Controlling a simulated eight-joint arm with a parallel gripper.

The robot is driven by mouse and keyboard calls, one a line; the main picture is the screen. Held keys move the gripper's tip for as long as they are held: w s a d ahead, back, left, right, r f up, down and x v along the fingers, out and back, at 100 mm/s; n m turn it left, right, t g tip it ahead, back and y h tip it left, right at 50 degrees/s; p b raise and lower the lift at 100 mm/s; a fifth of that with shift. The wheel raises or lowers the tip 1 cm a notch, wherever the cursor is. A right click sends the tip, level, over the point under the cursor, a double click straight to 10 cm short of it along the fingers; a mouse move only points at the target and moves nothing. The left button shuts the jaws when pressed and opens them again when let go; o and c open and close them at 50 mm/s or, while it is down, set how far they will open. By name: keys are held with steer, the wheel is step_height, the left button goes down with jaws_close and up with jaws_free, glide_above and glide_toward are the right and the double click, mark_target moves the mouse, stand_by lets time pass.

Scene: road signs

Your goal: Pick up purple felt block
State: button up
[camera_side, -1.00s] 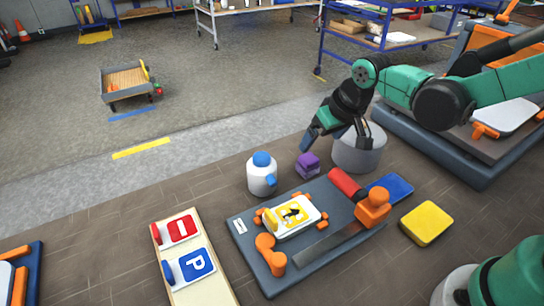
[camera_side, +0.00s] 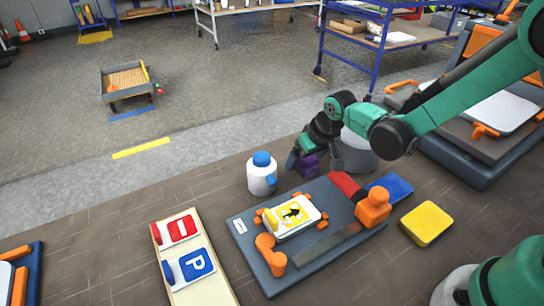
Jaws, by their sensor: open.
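The purple felt block (camera_side: 309,166) sits on the brown work surface, between the white bottle and the grey cylinder. My gripper (camera_side: 310,164) is open and low at the block, with one finger in front of its left side. The gripper hides part of the block. I cannot tell whether the fingers touch it.
A white bottle with a blue cap (camera_side: 262,175) stands left of the block. A grey cylinder (camera_side: 357,152) stands close on the right. In front is a dark fixture board (camera_side: 250,244) with a yellow sign (camera_side: 293,214), orange clamps and a red-handled tool (camera_side: 346,186). A yellow pad (camera_side: 426,223) lies right.

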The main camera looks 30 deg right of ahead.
steer(key=c, duration=1.3)
steer(key=shift+c, duration=0.2)
step_height(320, 180, up, 20)
steer(key=o, duration=0.5)
steer(key=shift+s, duration=0.1)
steer(key=c, duration=0.4)
steer(key=s+d+f, duration=0.2)
steer(key=s, duration=0.1)
steer(key=s+d+f, duration=0.1)
steer(key=s, duration=0.1)
steer(key=shift+f, duration=0.25)
